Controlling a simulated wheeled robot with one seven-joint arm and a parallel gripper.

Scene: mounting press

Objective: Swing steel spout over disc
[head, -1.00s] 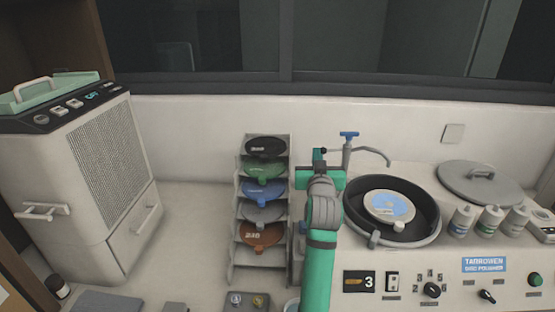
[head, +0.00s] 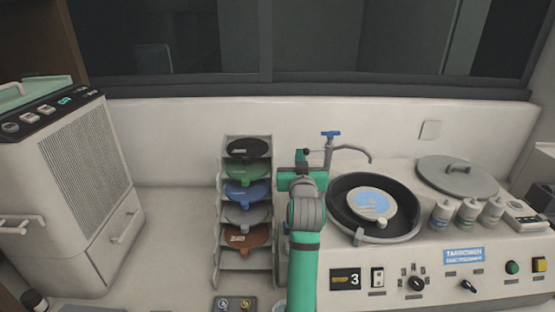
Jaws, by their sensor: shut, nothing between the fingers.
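The steel spout (head: 352,149) rises behind the polisher bowl, with a blue tap handle (head: 330,134) on its post. Its curved arm reaches right, and its tip hangs near the back rim of the bowl. The disc (head: 364,204), pale with a blue centre, lies in the black round bowl (head: 340,215). My gripper (head: 302,155) is shut and empty, just left of the spout post and left of the bowl. My green and grey arm partly hides it. Whether it touches the post cannot be told.
A rack of coloured discs (head: 246,195) stands close left of my arm. A grey lid (head: 457,176) and several bottles (head: 466,213) sit right of the bowl. The control panel (head: 415,283) is in front. A white press cabinet (head: 80,190) stands at the left.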

